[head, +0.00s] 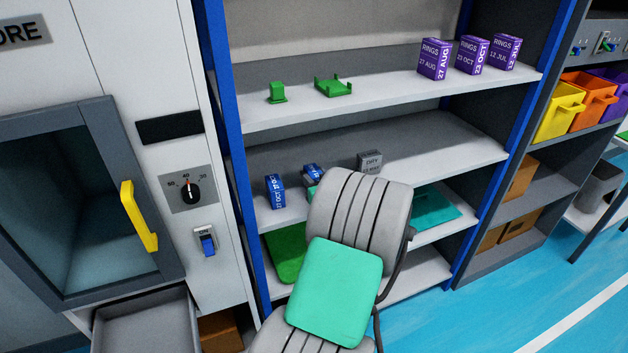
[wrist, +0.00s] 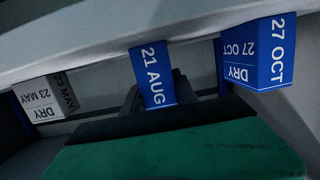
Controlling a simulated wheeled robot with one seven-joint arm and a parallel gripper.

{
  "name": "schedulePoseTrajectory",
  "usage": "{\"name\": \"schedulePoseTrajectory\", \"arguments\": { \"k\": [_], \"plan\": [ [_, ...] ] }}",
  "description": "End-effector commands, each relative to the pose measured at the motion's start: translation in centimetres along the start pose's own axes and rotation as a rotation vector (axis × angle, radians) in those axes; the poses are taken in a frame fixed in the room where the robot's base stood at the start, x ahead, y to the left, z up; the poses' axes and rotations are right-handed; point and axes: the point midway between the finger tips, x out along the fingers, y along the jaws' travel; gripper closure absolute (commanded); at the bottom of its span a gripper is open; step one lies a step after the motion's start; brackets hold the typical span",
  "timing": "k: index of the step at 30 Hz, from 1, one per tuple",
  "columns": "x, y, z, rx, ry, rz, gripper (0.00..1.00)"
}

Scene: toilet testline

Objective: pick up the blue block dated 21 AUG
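The blue block dated 21 AUG (wrist: 153,76) is in the middle of the wrist view, its date face toward the camera. Dark parts of my gripper (wrist: 154,92) show close on both sides of its lower end in the picture. Whether the fingers touch or clamp it is not clear. In the head view a small blue block (head: 313,174) on the middle shelf appears to be this one, partly hidden behind my grey arm. My gripper is mostly hidden there. A blue DRY block dated 27 OCT (wrist: 258,52) stands to one side, also seen in the head view (head: 275,191).
A grey DRY block dated 23 MAY (wrist: 46,98) is on the other side, also in the head view (head: 370,162). The upper shelf (head: 390,85) holds green pieces (head: 333,86) and purple RINGS blocks (head: 434,60). A blue shelf post (head: 232,160) and a cabinet with a yellow handle (head: 138,215) stand left.

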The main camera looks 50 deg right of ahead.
Motion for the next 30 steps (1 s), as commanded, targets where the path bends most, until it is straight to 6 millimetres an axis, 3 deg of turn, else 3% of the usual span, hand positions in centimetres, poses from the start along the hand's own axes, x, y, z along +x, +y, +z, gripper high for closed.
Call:
{"name": "schedulePoseTrajectory", "arguments": {
  "k": [11, 24, 30],
  "plan": [
    [0.0, 0.0, 0.0, 0.0, -0.001, 0.0, 1.0],
    [0.0, 0.0, -0.2, -0.001, 0.001, 0.0, 1.0],
    [-0.4, 0.1, -2.3, -0.006, 0.005, 0.001, 1.0]
  ]
}}
